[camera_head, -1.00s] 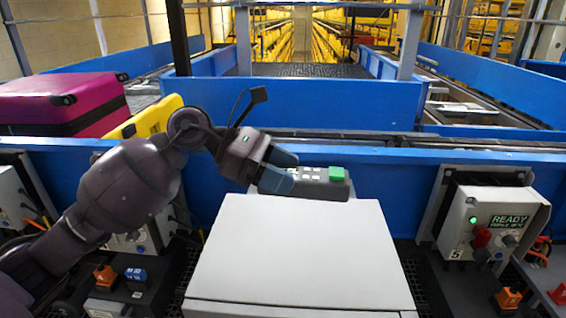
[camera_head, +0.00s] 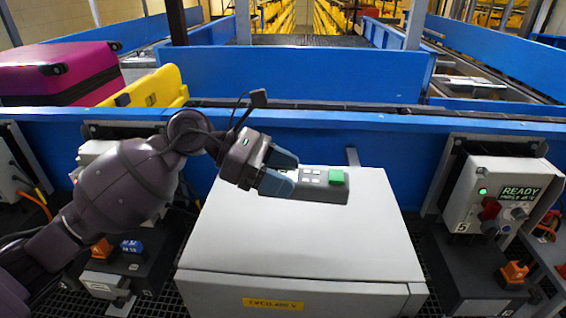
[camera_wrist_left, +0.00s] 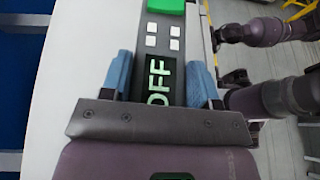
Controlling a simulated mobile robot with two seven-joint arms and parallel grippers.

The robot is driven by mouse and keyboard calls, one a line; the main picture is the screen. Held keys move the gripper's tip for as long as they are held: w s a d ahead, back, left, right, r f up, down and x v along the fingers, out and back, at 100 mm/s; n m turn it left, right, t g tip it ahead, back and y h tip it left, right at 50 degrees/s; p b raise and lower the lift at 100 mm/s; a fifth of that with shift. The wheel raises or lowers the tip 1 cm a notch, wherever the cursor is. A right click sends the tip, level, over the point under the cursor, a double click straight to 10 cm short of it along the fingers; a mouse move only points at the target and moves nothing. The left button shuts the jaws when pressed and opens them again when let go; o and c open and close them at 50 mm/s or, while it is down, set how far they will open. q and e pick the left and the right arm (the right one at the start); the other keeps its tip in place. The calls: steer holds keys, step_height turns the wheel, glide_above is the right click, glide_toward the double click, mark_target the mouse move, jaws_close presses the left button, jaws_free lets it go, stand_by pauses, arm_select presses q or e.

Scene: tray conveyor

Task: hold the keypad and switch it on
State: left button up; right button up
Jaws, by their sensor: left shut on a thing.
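The keypad (camera_head: 319,184) is a grey block with small white keys and a green button (camera_head: 337,177) at its right end. It appears over the far part of the light grey cabinet top; whether it touches cannot be told. My left gripper (camera_head: 284,172) has its blue fingers closed on the keypad's left end. In the left wrist view the fingers (camera_wrist_left: 164,80) lie on both sides of the keypad (camera_wrist_left: 163,18). Its dark display (camera_wrist_left: 160,82) reads OFF in pale green letters, partly covered at the bottom.
The cabinet (camera_head: 300,240) with a yellow label stands in front of me. A blue conveyor wall (camera_head: 400,140) runs behind it. A control box reading READY (camera_head: 490,195) stands at the right. A magenta suitcase (camera_head: 60,72) and a yellow tray (camera_head: 150,90) are at the left.

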mark_target(283, 221)
arm_select(q)
step_height(283, 221, down, 2)
steer(key=shift+f+b, duration=0.25)
steer(key=shift+b, duration=0.15)
steer(key=shift+f+b, duration=0.5)
steer(key=shift+f, duration=1.45)
steer(key=shift+f+b, duration=0.25)
steer(key=shift+b, duration=0.1)
steer(key=shift+r, duration=0.1)
steer(key=shift+f, duration=0.5)
steer(key=o, duration=0.8)
steer(key=shift+o, duration=0.4)
